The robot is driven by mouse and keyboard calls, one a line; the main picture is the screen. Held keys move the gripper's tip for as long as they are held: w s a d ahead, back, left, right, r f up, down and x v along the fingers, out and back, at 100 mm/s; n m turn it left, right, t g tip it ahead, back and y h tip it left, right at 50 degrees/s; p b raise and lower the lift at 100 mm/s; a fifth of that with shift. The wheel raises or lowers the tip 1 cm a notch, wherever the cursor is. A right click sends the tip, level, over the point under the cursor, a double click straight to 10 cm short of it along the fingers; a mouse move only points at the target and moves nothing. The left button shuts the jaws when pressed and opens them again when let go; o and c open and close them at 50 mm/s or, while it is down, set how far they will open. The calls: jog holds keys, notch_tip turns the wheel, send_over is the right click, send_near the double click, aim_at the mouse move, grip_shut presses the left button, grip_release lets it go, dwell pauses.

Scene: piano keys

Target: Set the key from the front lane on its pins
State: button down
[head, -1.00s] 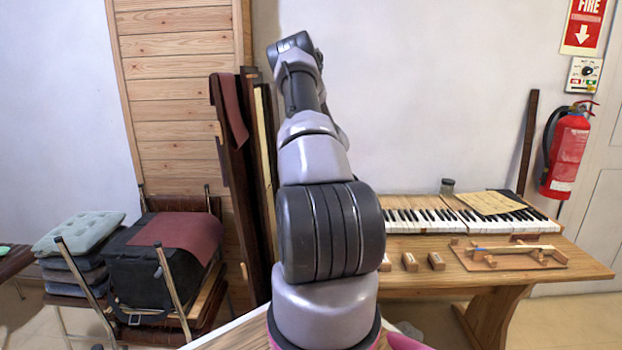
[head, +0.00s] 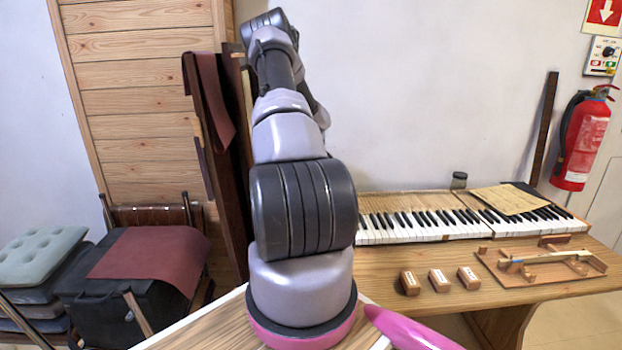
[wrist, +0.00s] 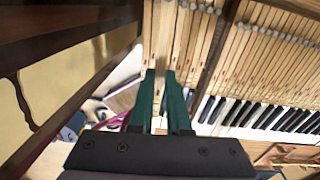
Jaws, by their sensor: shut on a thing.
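In the wrist view my gripper (wrist: 164,78) has two green fingers, shut on a pale wooden piece that looks like a key. The piece is blurred and hard to tell from the pale wooden sticks behind it. In the head view my arm hides the gripper. A keyboard (head: 418,224) with white and black keys lies along the back of the wooden table. A wooden jig (head: 545,280) on the table's right side carries a pale strip (head: 540,256) that resembles a key. I cannot make out pins or the lane.
Three small wooden blocks (head: 439,280) stand in front of the keyboard. A paper sheet (head: 508,199) lies over its right part, and a small jar (head: 458,180) stands behind. A fire extinguisher (head: 583,142) hangs at right.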

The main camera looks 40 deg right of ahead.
jog(key=shift+f, duration=3.55)
jog(key=shift+f, duration=0.65)
jog(key=c, duration=1.2)
grip_release()
jog(key=shift+r, duration=0.15)
jog(key=shift+r, duration=0.95)
jog(key=o, duration=0.5)
jog(key=shift+o, duration=0.2)
